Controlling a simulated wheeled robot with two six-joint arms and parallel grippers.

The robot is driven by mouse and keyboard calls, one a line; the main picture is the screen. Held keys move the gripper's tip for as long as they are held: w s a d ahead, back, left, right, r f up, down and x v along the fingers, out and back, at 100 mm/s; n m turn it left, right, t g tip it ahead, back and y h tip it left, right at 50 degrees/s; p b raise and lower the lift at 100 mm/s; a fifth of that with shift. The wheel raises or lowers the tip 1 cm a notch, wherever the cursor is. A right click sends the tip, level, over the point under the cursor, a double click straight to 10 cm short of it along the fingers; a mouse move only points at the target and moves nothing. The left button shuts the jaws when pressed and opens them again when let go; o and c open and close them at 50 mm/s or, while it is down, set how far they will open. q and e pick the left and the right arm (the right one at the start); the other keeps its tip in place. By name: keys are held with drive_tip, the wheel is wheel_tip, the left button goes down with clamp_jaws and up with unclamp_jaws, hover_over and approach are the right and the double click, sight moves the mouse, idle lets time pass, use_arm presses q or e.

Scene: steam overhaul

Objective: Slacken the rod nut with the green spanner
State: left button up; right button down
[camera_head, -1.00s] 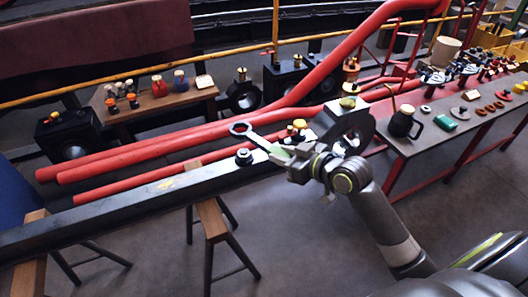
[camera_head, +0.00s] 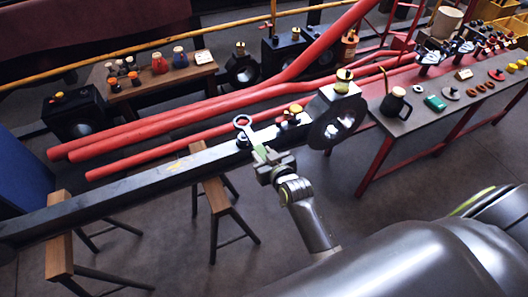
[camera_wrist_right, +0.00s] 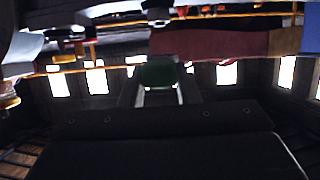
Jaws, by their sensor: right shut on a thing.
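The rod nut (camera_head: 243,141) is a dark nut standing on the black rod (camera_head: 130,190), left of the rod's large round end (camera_head: 338,118). My right gripper (camera_head: 268,163) is shut on the handle of the green spanner (camera_head: 259,151), over the near side of the rod. In the right wrist view, a green part of the spanner (camera_wrist_right: 158,73) shows in the middle. My left gripper is not in view.
Wooden trestles (camera_head: 212,190) support the rod. Red pipes (camera_head: 150,128) run behind it. A workbench (camera_head: 400,122) with a black can (camera_head: 396,104) and small parts stands at the right. A small table (camera_head: 145,88) with bottles stands behind left. Brass-topped fittings (camera_head: 292,113) stand right of the nut.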

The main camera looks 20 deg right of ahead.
wheel_tip(320, 180, down, 3)
drive_tip(key=b, duration=0.3)
drive_tip(key=shift+f, duration=0.2)
drive_tip(key=shift+f+b, duration=0.75)
drive_tip(key=shift+f, duration=0.35)
idle(0.4)
drive_tip(key=shift+f, duration=0.35)
drive_tip(key=shift+f+b, duration=0.65)
drive_tip(key=shift+d, duration=0.1)
